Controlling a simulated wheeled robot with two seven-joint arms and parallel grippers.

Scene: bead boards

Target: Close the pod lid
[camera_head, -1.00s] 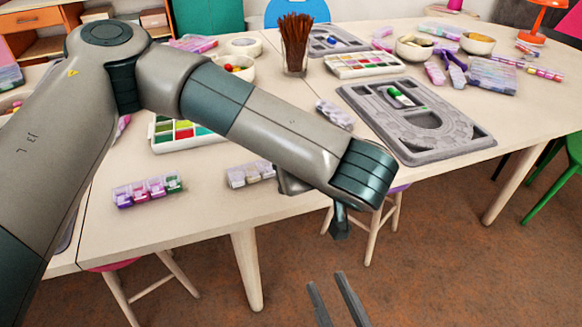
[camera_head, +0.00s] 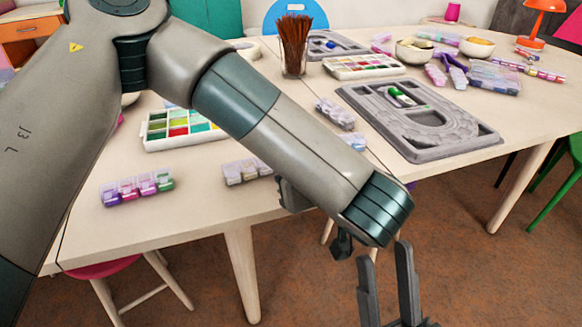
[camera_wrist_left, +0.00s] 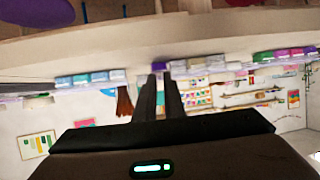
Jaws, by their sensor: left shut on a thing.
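Two rows of small lidded pods lie near the table's front edge: a purple, pink and green row (camera_head: 136,187) and a paler row (camera_head: 246,171), partly covered by my left arm. In the left wrist view the picture is upside down. There, my left gripper's (camera_wrist_left: 161,76) fingers are close together at a purple pod (camera_wrist_left: 158,67) at the end of the pale row (camera_wrist_left: 195,65), and seem shut on it. Which lid stands open is too small to tell. My left fingertips are hidden in the head view. My right gripper (camera_head: 383,254) is open and empty, in front of the table.
A grey bead board (camera_head: 470,139) lies on the right of the table. A bead palette (camera_head: 155,140) lies behind the pod rows, and a glass of brown sticks (camera_head: 294,50) stands further back. More pale pods (camera_head: 336,112) lie beside my left forearm.

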